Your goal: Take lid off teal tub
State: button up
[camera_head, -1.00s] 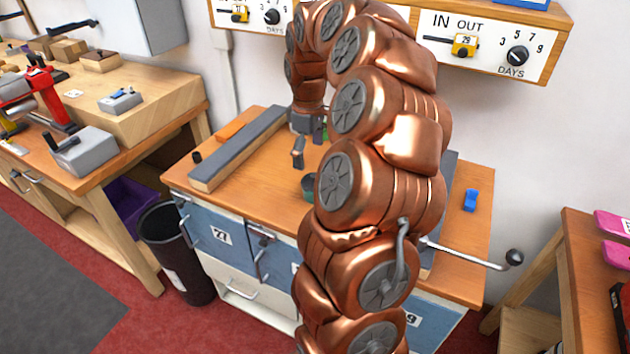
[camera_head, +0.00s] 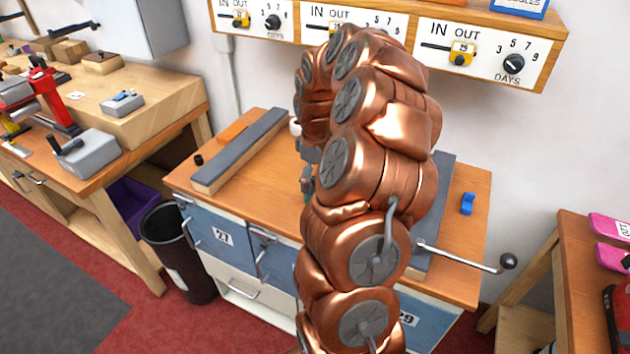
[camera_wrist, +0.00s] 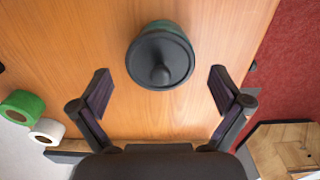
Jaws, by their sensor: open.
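The teal tub (camera_wrist: 160,24) stands on the wooden bench top, seen from above in the wrist view. Its dark grey lid (camera_wrist: 176,50) with a round knob is on it. My gripper (camera_wrist: 160,92) is open and empty, its two fingers spread wide on the near side of the tub, apart from the lid. In the head view, part of my gripper (camera_head: 307,178) shows low over the bench beside my copper arm.
On the bench (camera_head: 270,190) lie a long grey-topped wooden bar (camera_head: 240,152) and a blue piece (camera_head: 468,203). A crank handle (camera_head: 508,261) sticks out at the right. Green (camera_wrist: 24,106) and white (camera_wrist: 46,131) rolls lie left in the wrist view.

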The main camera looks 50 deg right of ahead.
jog(key=shift+f, duration=0.4)
jog(key=c, duration=1.1)
jog(key=shift+c, duration=0.2)
